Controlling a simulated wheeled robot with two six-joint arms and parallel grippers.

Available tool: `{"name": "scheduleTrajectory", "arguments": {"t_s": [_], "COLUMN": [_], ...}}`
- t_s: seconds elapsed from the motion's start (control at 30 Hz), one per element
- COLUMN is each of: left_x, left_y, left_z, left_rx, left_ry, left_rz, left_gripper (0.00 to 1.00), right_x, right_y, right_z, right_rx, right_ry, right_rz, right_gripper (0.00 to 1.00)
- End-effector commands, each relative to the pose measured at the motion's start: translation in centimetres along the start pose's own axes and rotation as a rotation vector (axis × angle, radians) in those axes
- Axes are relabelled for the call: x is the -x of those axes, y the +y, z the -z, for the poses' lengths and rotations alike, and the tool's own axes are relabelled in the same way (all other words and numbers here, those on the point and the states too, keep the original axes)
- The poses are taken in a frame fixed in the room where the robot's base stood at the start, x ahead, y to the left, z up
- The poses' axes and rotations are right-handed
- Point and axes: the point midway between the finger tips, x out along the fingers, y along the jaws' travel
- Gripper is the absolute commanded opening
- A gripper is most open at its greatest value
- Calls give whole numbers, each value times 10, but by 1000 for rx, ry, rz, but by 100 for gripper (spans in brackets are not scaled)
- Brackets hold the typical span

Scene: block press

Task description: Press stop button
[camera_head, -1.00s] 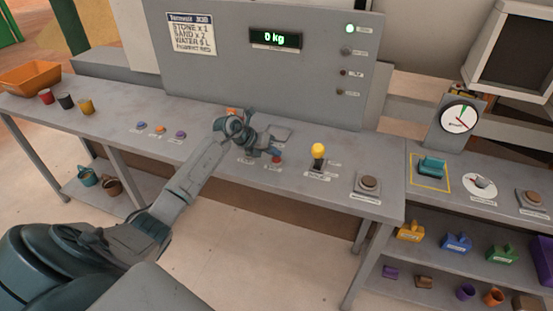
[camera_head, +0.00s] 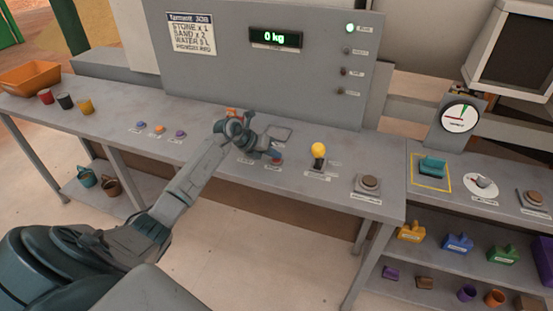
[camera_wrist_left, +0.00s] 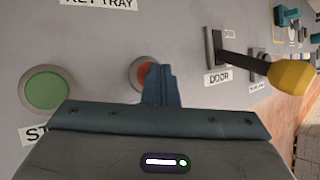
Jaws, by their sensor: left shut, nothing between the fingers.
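The red stop button (camera_head: 277,160) sits on the grey bench in the head view, its label too small to read. It also shows in the left wrist view (camera_wrist_left: 138,76), partly covered by my fingers. My left gripper (camera_head: 271,154) is shut and empty, with its fingertips right at the red button. The wrist view shows the closed fingers (camera_wrist_left: 160,84) overlapping the button's right side; I cannot tell whether they touch it. A green button (camera_wrist_left: 45,91) lies to the left, its label partly hidden. My right gripper is not in view.
A yellow-knobbed lever (camera_head: 319,150), labelled DOOR in the wrist view, stands right of the red button. A brown button (camera_head: 369,183) lies farther right. The panel display (camera_head: 276,38) reads 0 kg, and a green lamp (camera_head: 350,28) is lit.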

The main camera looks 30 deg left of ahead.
Motion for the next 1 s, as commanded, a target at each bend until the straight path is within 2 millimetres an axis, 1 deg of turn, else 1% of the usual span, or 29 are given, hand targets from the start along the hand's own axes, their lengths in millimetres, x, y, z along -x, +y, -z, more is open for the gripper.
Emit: {"name": "scheduleTrajectory", "arguments": {"t_s": [0.27,0.63,1.0], "left_x": [0,12,13], "left_y": [0,-9,-10], "left_z": [0,-9,-10], "left_rx": [1,0,0], "left_ry": [2,2,1], "left_rz": [0,0,0], "left_gripper": [0,0,0], "right_x": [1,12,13], "right_y": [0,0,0], "right_z": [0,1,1], "right_rx": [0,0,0], "right_ry": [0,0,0], "right_rz": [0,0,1], "right_gripper": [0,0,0]}}
